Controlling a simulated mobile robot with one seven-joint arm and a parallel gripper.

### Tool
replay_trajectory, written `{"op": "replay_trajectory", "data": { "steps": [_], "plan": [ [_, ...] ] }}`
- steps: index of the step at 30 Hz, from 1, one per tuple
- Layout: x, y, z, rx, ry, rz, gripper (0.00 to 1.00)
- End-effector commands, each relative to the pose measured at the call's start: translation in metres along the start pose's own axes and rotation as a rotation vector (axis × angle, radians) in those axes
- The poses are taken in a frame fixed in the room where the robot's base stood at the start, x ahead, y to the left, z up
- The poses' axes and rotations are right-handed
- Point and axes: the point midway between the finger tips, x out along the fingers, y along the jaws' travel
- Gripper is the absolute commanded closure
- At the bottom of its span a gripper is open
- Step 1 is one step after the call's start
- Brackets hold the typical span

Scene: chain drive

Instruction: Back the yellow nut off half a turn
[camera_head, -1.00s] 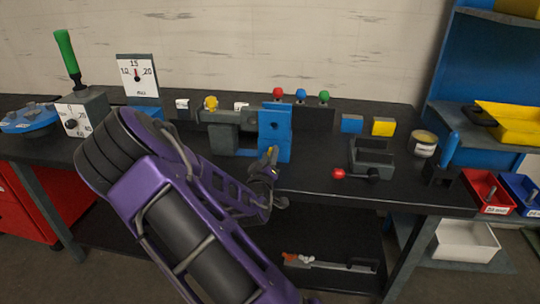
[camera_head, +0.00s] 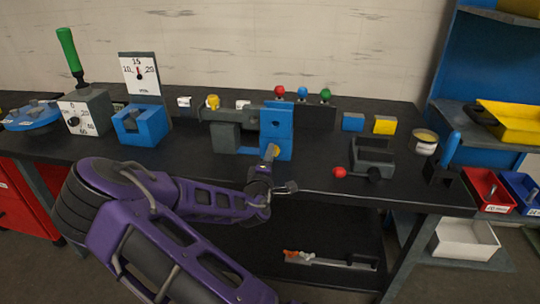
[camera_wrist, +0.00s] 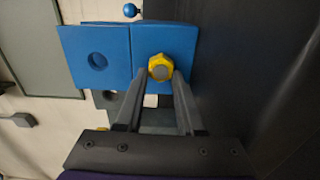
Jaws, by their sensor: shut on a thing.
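The yellow nut (camera_wrist: 160,67) is a hexagon on a grey stud end, on the face of a blue block (camera_wrist: 167,40) in the wrist view. My gripper (camera_wrist: 159,76) is shut on the nut, one finger on each side of its lower half. In the head view the blue block (camera_head: 278,120) stands at the middle of the bench. My gripper (camera_head: 272,153) reaches its lower front face there, and the nut (camera_head: 276,151) shows only as a small yellow patch, mostly hidden by the fingers.
A red-knobbed handle (camera_head: 339,172) and a dark grey holder (camera_head: 372,153) stand to the right. Red, blue and green knobs (camera_head: 302,94) rise behind the block. A blue holder (camera_head: 141,127) stands left.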

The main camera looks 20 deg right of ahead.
Motion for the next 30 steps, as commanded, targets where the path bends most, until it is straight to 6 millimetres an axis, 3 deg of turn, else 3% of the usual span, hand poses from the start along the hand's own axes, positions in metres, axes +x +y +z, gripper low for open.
{"op": "replay_trajectory", "data": {
  "steps": [20, 21, 25, 30],
  "plan": [
    [0.0008, 0.0008, -0.0001, -0.058, 0.0, 0.003, 1.0],
    [0.0008, 0.0008, -0.0001, -0.058, 0.0, 0.003, 0.56],
    [0.0006, 0.0005, 0.0, -0.057, 0.0, 0.002, 0.32],
    [0.0004, 0.0001, 0.0, -0.057, 0.0, 0.001, 0.32]
  ]
}}
